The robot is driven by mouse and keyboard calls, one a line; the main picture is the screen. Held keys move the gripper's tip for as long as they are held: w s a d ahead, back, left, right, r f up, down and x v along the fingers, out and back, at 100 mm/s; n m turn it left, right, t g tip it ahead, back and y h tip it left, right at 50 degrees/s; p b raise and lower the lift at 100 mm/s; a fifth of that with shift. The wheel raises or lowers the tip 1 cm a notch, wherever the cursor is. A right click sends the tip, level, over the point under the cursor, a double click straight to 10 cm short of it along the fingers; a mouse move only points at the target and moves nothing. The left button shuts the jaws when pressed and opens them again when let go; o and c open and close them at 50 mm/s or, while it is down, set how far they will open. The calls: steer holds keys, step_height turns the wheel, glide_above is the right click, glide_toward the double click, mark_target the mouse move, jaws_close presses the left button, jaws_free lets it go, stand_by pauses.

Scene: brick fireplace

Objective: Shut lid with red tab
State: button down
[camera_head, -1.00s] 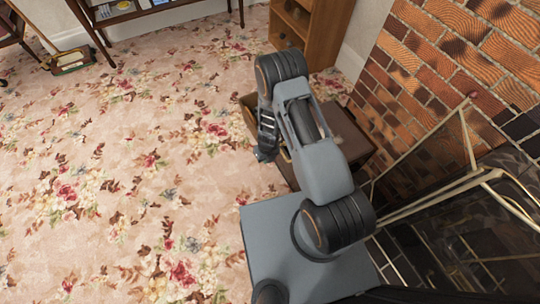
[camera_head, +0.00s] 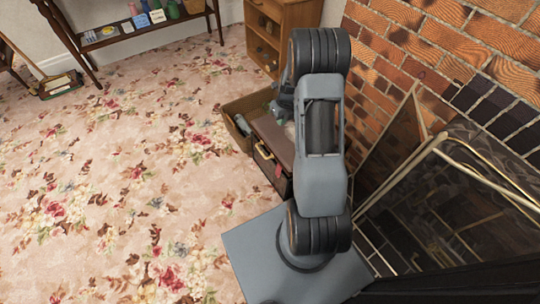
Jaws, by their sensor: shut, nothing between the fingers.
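A brown box (camera_head: 270,170) with a dark front and a pale handle stands on the carpet left of my arm. Its reddish-brown lid (camera_head: 272,138) lies over the top; I cannot tell whether it is fully down. A small red tab (camera_head: 279,171) hangs at the lid's front edge, near its right end. My gripper (camera_head: 284,104) shows only in part beyond the box's far side, near an open brown box. It is shut and holds nothing. My arm hides its fingertips and the right part of the lid.
The open brown box (camera_head: 236,128) with things in it stands just behind. A wooden cabinet (camera_head: 272,30) is farther back. A brick wall (camera_head: 400,60) and a metal-framed fire screen (camera_head: 450,190) close off the right. The flowered carpet (camera_head: 130,190) is clear on the left.

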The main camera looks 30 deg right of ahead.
steer(key=s+f, duration=0.1)
steer(key=s, duration=0.1)
steer(key=g+b, duration=0.1)
steer(key=b, duration=0.1)
glide_toward(275, 148)
steer(key=f+b, duration=0.1)
steer(key=f, duration=0.1)
steer(key=f+b, duration=0.1)
steer(key=f, duration=0.1)
steer(key=f+b, duration=0.2)
steer(key=f, duration=0.1)
steer(key=shift+s+a+f, duration=0.1)
steer(key=shift+s+a, duration=0.1)
steer(key=shift+a, duration=0.2)
